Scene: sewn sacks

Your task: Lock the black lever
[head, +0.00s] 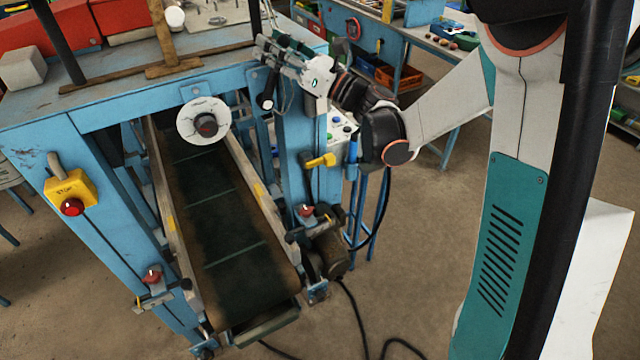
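A black lever (267,101) with a rounded end hangs downward at the upper right of the blue machine's front, beside the right post. My gripper (267,52) reaches in from the right, its fingers pointing left, just above the lever's lower end. The fingers overlap the machine's top edge and the lever's upper part, so I cannot tell whether they touch it. The fingers are too small and crowded to tell whether they are open or shut.
A yellow-handled lever (320,160) sits on the right post below my arm. A conveyor belt (215,220) runs through the blue frame (230,72). A white dial (204,121) hangs over it. A yellow box with a red button (71,195) is at left.

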